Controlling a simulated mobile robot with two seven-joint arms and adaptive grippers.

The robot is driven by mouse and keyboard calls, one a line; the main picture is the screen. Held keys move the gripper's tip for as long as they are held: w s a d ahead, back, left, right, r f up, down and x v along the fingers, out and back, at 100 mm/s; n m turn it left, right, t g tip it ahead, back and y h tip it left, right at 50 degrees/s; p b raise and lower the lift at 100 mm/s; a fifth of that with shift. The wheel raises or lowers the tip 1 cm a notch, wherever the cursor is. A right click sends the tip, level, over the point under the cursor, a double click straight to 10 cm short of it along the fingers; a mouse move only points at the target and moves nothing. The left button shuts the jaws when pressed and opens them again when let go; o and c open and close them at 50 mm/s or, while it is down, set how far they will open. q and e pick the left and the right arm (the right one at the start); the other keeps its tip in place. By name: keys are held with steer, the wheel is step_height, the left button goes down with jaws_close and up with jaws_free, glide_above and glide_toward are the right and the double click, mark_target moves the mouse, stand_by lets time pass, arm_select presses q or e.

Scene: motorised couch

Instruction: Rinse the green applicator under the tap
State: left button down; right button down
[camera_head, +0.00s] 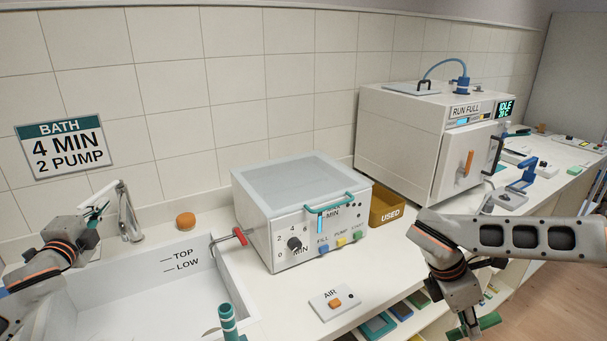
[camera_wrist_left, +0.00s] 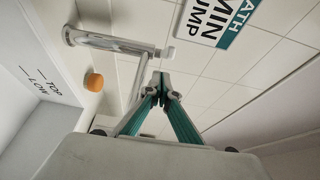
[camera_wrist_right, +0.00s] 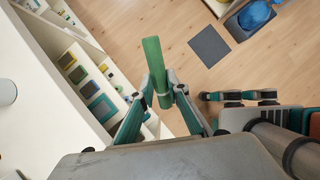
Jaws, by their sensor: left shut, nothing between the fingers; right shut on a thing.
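The green applicator (camera_head: 489,322) is in my right gripper (camera_head: 470,326), low at the front right in the head view. In the right wrist view the applicator (camera_wrist_right: 154,62) is a plain green bar clamped between the fingertips (camera_wrist_right: 161,93), pointing away over the floor. The silver tap (camera_head: 128,212) stands at the back of the white sink (camera_head: 185,285). My left gripper (camera_head: 97,213) is shut and empty beside the tap. In the left wrist view its closed fingertips (camera_wrist_left: 160,84) are close to the tap (camera_wrist_left: 115,42); contact cannot be told. No running water is visible.
An orange round knob (camera_head: 185,220) sits behind the sink. A teal handle (camera_head: 228,318) stands at the sink's front. A bath unit (camera_head: 300,215) and yellow USED bin (camera_head: 388,207) are to the right, then a white cabinet (camera_head: 410,140). Shelves (camera_wrist_right: 90,85) lie below the counter.

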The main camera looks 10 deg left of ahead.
arm_select(q)
steer(key=shift+a, duration=0.8)
steer(key=shift+s+a, duration=0.1)
